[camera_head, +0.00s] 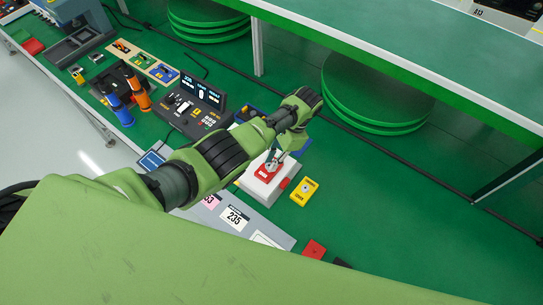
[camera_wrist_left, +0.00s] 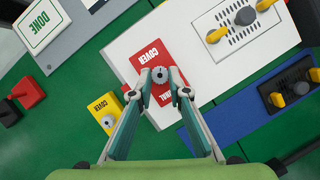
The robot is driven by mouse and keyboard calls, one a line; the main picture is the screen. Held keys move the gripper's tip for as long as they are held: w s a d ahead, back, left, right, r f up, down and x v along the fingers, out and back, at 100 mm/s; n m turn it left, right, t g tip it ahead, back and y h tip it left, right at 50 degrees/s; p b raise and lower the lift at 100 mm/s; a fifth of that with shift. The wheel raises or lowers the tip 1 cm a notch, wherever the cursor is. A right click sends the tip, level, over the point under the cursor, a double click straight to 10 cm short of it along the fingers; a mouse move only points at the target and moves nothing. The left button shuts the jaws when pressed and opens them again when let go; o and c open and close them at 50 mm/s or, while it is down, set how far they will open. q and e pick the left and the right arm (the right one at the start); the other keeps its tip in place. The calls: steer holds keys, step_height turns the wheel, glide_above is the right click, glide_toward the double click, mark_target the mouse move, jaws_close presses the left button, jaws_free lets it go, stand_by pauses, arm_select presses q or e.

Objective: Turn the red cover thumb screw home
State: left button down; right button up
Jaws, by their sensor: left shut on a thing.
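The red cover plate (camera_head: 264,174) lies on top of a white block (camera_head: 257,190) on the green bench. In the left wrist view the red cover (camera_wrist_left: 148,55) carries printed lettering, partly hidden by my fingers. A grey thumb screw (camera_wrist_left: 160,74) stands on the red cover. My right gripper is in neither view.
A yellow cover block (camera_head: 305,191) with a grey knob lies beside the white block. A blue tray (camera_wrist_left: 238,115) and a panel with yellow-handled parts (camera_wrist_left: 239,30) lie close by. A black control console (camera_head: 190,108) stands to the left. The green bench at right is clear.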

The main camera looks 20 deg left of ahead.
arm_select(q)
steer(key=m+p, duration=0.1)
steer(key=m+t+p, duration=0.1)
steer(key=m, duration=0.1)
steer(key=m+p, duration=0.1)
steer(key=shift+d+r+m+t+y, duration=0.1)
steer(key=shift+r+m+t+y, duration=0.2)
steer(key=shift+m+t, duration=0.1)
steer(key=shift+s+m+t+p, duration=0.1)
steer(key=shift+m+t+p, duration=0.25)
steer(key=shift+m, duration=0.45)
steer(key=shift+s+f+m+t, duration=0.1)
steer(key=shift+m+t, duration=0.55)
steer(key=shift+m, duration=1.05)
steer(key=c, duration=1.9)
jaws_free()
steer(key=shift+s, duration=0.1)
steer(key=v, duration=1.2)
steer(key=shift+d, duration=0.15)
steer(key=shift+s+f, duration=0.1)
steer(key=shift+f, duration=0.05)
